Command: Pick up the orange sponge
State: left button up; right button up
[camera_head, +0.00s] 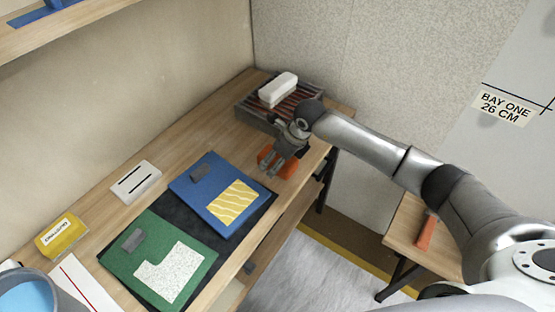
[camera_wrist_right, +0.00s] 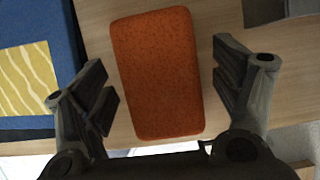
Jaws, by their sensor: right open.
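The orange sponge (camera_head: 283,165) lies on the wooden table near its front edge, partly hidden behind my right gripper in the head view. In the right wrist view the sponge (camera_wrist_right: 157,72) is a speckled rounded block, lying between the two fingers. My right gripper (camera_head: 272,166) is open over it; in the wrist view the gripper (camera_wrist_right: 166,92) has a finger on each side of the sponge, with a visible gap on both sides. My left gripper is not in view.
A dark slatted tray (camera_head: 255,112) with a white block (camera_head: 278,90) stands behind the gripper. A blue board (camera_head: 205,181) and green board (camera_head: 150,245) lie on a black mat (camera_head: 245,226) to the left. A yellow box (camera_head: 61,236) and a bucket (camera_head: 28,292) are farther left.

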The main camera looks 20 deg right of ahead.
jog(key=shift+f+b, duration=0.3)
jog(key=shift+f, duration=0.05)
dwell(0.6)
jog(key=c, duration=1)
jog(key=shift+r, duration=0.15)
